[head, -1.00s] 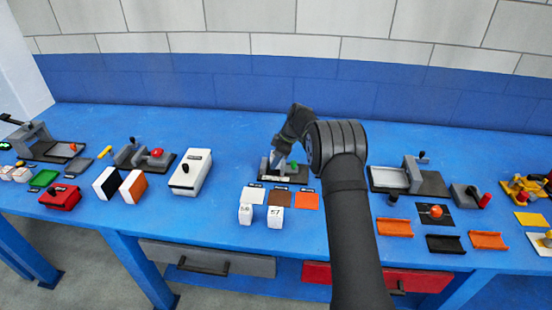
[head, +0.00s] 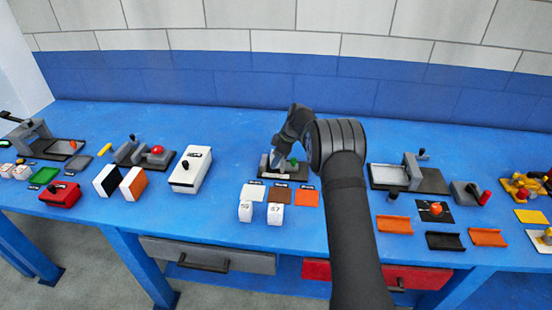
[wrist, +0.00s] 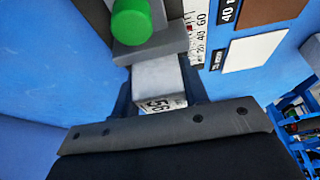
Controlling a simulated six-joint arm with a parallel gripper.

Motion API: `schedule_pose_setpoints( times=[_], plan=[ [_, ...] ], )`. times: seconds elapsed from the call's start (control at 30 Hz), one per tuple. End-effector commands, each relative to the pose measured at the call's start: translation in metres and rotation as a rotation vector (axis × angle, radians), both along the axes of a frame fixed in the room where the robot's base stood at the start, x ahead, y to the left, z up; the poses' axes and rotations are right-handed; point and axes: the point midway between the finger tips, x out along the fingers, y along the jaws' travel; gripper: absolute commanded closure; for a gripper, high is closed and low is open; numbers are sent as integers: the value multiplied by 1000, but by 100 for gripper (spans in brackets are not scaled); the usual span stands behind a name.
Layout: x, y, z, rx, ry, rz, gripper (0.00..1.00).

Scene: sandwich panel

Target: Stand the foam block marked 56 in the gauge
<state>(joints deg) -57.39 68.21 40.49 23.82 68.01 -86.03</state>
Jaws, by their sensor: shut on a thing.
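The foam block marked 56 (wrist: 158,82) is pale grey-white and sits between my gripper's fingers (wrist: 160,92) in the wrist view, its printed number facing the camera. My gripper (head: 277,157) is shut on it over the left part of the gauge. The gauge (head: 291,178) has a dark base, a grey jaw (wrist: 150,48), a green knob (wrist: 131,22) and a white printed scale (wrist: 197,40). The block's far end is right at the grey jaw; I cannot tell whether they touch. The block's lower end is hidden. In the head view my gripper hides the block.
White, brown and orange pads (head: 306,199) lie in front of the gauge. Two white blocks, apparently marked 59 (head: 245,212) and 57 (head: 276,214), stand before them. A white box (head: 189,172) with a black knob is to the left. Blue bench behind the gauge is clear.

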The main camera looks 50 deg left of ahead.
Motion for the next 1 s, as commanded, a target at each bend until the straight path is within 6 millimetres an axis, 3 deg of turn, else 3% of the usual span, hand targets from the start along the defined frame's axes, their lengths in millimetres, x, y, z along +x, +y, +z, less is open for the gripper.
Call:
schedule_pose_setpoints(
  times=[0.9, 0.93, 1.0],
  plan=[
    [0, 0, -7, 0, 0, 0, 86],
    [0, 0, -7, 0, 0, 0, 56],
    [0, 0, -7, 0, 0, 0, 42]
  ],
)
